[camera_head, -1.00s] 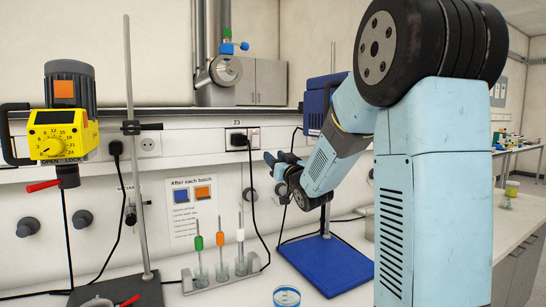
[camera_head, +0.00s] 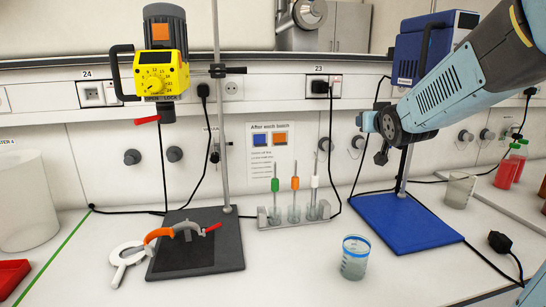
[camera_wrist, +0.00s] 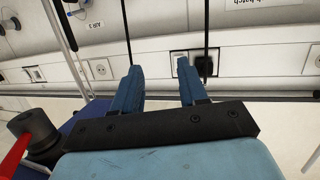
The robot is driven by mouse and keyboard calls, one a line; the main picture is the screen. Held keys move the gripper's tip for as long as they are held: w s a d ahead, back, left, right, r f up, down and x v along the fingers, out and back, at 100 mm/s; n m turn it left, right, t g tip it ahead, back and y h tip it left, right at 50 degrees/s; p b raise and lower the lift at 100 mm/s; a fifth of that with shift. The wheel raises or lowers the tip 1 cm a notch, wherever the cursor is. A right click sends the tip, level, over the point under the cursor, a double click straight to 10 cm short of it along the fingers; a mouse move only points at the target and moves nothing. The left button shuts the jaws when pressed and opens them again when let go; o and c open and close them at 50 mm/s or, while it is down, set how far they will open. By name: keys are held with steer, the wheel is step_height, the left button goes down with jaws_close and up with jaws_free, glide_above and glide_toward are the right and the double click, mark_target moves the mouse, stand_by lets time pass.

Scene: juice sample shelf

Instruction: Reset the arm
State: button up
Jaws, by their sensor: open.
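My gripper shows in the wrist view (camera_wrist: 157,80) with its two blue fingers apart and nothing between them. Beyond the fingers is the white wall panel with sockets. In the head view my gripper (camera_head: 370,122) is at the end of my light blue arm, which reaches in from the upper right. It is raised in front of the wall, above the left part of the blue stand base (camera_head: 405,225). It touches nothing that I can see. Its fingers are small and partly hidden by the wrist in that view.
A yellow stirrer (camera_head: 160,75) hangs over a dark stand base (camera_head: 215,245) at left. A rack (camera_head: 290,222) with green, orange and white-topped rods stands mid-bench. A blue-rimmed beaker (camera_head: 355,262) is in front. A blue device (camera_head: 425,50) sits behind my arm. Red bottles (camera_head: 508,168) stand at right.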

steer(key=s+a+f+g, duration=0.1)
steer(key=s+f+g, duration=0.2)
steer(key=s, duration=0.7)
steer(key=s+a+f+g, duration=0.1)
steer(key=s+f+g, duration=0.2)
steer(key=s, duration=0.6)
steer(key=s+a+f+g, duration=0.1)
steer(key=s+f+g, duration=0.2)
steer(key=s, duration=0.7)
steer(key=shift+s+f+g, duration=0.15)
steer(key=shift+s+g, duration=0.15)
steer(key=shift+g, duration=0.2)
steer(key=shift+s, duration=0.1)
